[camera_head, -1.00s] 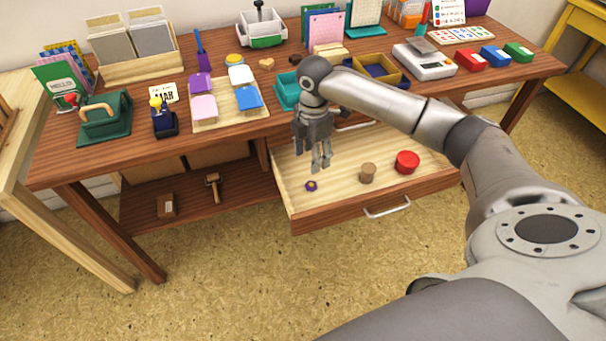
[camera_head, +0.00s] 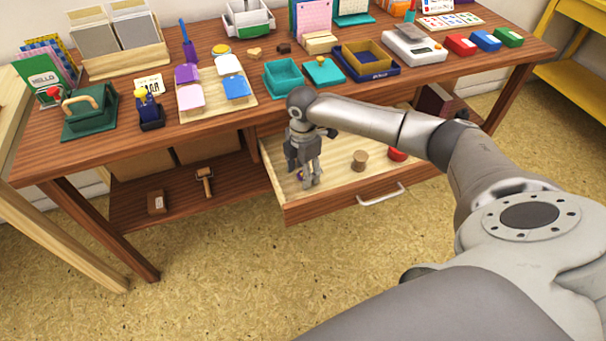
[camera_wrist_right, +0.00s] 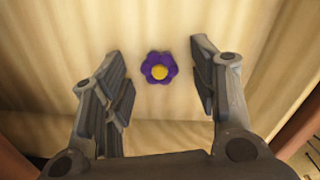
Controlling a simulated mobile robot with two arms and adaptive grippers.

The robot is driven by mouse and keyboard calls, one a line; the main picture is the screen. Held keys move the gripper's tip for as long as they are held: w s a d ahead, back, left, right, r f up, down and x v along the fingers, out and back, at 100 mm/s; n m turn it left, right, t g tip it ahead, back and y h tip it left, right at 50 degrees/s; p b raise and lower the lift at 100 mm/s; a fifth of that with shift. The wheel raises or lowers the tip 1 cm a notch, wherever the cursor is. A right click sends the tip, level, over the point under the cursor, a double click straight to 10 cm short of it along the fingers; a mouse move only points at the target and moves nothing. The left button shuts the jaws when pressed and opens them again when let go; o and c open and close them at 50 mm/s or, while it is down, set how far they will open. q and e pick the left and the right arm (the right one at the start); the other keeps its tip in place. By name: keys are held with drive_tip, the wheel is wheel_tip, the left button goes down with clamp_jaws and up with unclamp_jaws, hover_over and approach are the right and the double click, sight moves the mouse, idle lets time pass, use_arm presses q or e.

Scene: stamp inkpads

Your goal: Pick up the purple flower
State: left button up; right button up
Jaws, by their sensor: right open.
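The purple flower (camera_wrist_right: 159,68) has a yellow centre and lies on the pale wooden bottom of the open drawer (camera_head: 335,178). In the right wrist view it sits between and slightly beyond the fingertips of my right gripper (camera_wrist_right: 161,78), touching neither. In the head view the flower (camera_head: 300,175) is mostly hidden behind the fingers. My right gripper (camera_head: 306,180) is open, empty and pointing down into the drawer's left part. My left gripper is not in view.
A brown cork-like cylinder (camera_head: 360,160) and a red round item (camera_head: 397,154) lie further right in the drawer. The drawer's front wall with its handle (camera_head: 381,197) is close to the gripper. The tabletop above holds a teal box (camera_head: 283,78) and many stationery items.

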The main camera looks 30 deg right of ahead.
drive_tip(key=c, duration=0.7)
drive_tip(key=shift+r, duration=0.1)
